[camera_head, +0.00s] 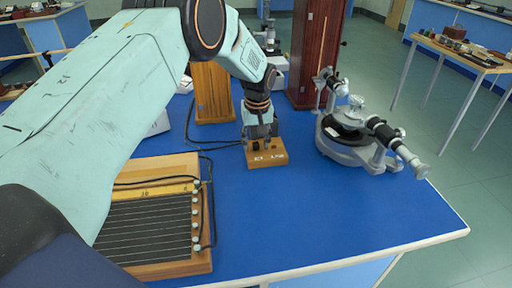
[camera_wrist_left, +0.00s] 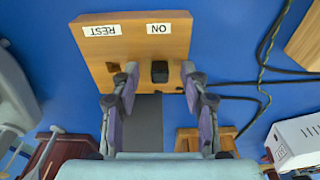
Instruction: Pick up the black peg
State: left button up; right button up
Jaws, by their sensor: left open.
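The black peg (camera_wrist_left: 159,71) stands in a wooden block (camera_wrist_left: 150,42) near the side labelled ON in the left wrist view. The block also has a dark hole nearer the REST label. My left gripper (camera_wrist_left: 158,84) is open, with one fingertip on each side of the peg and gaps between. In the head view my left gripper (camera_head: 261,134) points down over the wooden block (camera_head: 268,159) on the blue bench; I cannot make out the peg there. My right gripper is out of view.
A grey spectrometer (camera_head: 362,140) stands to the right of the block. A slatted wooden board (camera_head: 200,264) with cables lies at the front left. Tall wooden boxes (camera_head: 213,95) (camera_head: 316,50) stand behind. The blue bench (camera_head: 320,215) is clear in front.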

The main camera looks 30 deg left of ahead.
pick_arm(q)
jog(key=shift+a, duration=0.1)
jog(key=shift+c, duration=0.2)
jog(key=shift+c, duration=0.8)
jog(key=c, duration=0.4)
grip_shut()
